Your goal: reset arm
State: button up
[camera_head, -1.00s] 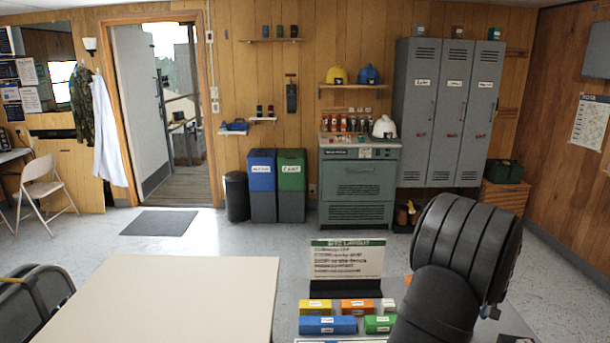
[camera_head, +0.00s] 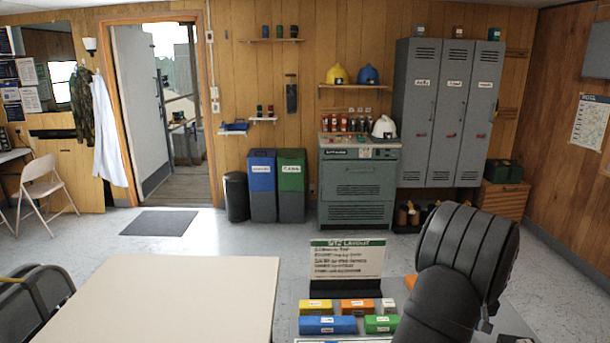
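My black, ribbed arm rises at the lower right of the head view.
A work surface beside my arm holds a "SITE LAYOUT" sign (camera_head: 347,259), a yellow block (camera_head: 316,308), an orange block (camera_head: 358,307), a blue block (camera_head: 327,325) and a green block (camera_head: 381,324). A bare beige table (camera_head: 165,300) is to the left. Grey lockers (camera_head: 446,110) stand behind.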

notch_tip(320, 180, up, 11)
jog(key=shift+w+a+f, duration=0.1)
jog(key=w+a+n, duration=0.2)
jog(key=w+a, duration=0.3)
jog(key=a, duration=0.5)
jog(key=w+a+n+y, duration=0.15)
jog(key=w+a, duration=0.35)
jog(key=a, duration=0.5)
jog(key=w+a+n+h, duration=0.1)
jog(key=w+a+n, duration=0.2)
jog(key=w+a, duration=0.45)
jog(key=s+a+n, duration=0.2)
jog(key=a, duration=1.2)
jog(key=s+a+n+y, duration=0.1)
jog(key=s+a+n, duration=0.1)
jog(key=a, duration=1.2)
jog(key=s+a+n+g, duration=0.1)
jog(key=a+n, duration=0.3)
jog(key=a, duration=1)
jog(key=shift+s+a+r, duration=0.2)
jog(key=shift+s+a, duration=0.2)
jog(key=shift+s, duration=0.25)
jog(key=w+d+m, duration=0.2)
jog(key=d, duration=0.8)
jog(key=w+d+m, duration=0.2)
jog(key=w+d, duration=0.1)
jog(key=d, duration=0.8)
jog(key=shift+w, duration=0.3)
jog(key=shift+f, duration=0.1)
